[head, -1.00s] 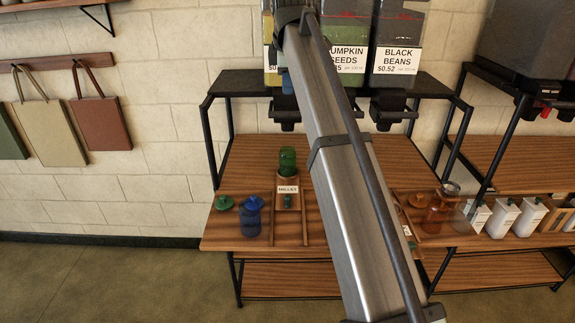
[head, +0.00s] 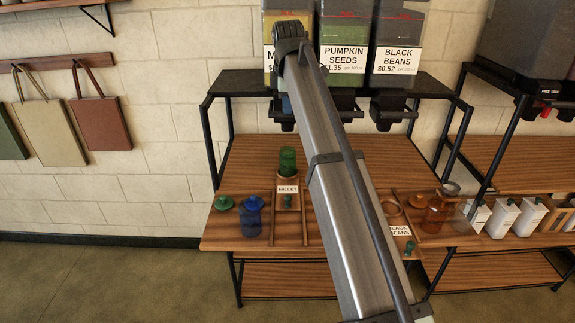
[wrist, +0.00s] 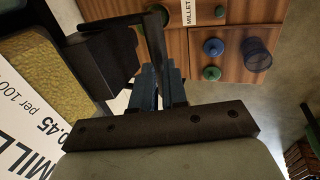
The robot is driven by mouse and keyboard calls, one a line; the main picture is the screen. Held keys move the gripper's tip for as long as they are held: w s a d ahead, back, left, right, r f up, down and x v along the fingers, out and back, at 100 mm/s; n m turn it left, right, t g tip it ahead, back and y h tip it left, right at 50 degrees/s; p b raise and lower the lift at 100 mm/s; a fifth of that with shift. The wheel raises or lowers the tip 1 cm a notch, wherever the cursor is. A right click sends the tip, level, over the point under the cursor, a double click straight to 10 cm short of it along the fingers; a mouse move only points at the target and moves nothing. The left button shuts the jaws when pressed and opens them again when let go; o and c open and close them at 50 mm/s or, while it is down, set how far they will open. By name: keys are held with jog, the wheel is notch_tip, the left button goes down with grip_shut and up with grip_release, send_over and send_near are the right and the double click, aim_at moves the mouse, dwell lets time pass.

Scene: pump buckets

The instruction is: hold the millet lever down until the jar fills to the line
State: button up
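The millet bin (head: 270,40) is at the top, largely behind my arm. The wrist view shows its golden grain (wrist: 33,65) and its label up close. The black dispenser housing (wrist: 105,65) with a dark bar (wrist: 153,40) stands just ahead of my gripper (wrist: 160,85). The blue-grey fingers are at or very near the bar. I cannot tell whether they touch it, or whether they are open. A green jar (head: 287,161) stands behind the MILLET tag (head: 287,190) on the wooden shelf. Its fill level and line cannot be made out.
A blue jar (head: 252,216) and a green lid (head: 223,203) stand left of the millet tray. An orange jar (head: 437,212) stands right, near the BLACK BEANS tag (head: 398,231). Pumpkin seeds (head: 343,45) and black beans (head: 398,45) bins flank the arm's right.

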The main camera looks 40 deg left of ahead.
aim_at(288, 116)
jog(key=shift+w+a+f, duration=0.1)
jog(key=shift+f, duration=0.45)
dwell(0.6)
jog(key=shift+f, duration=1.3)
dwell(0.7)
jog(key=shift+a+f, duration=0.1)
jog(key=shift+f, duration=0.1)
jog(key=shift+w+f, duration=0.1)
jog(key=shift+f, duration=0.1)
dwell(0.4)
jog(key=shift+r, duration=0.3)
dwell(0.3)
jog(key=shift+r, duration=2.3)
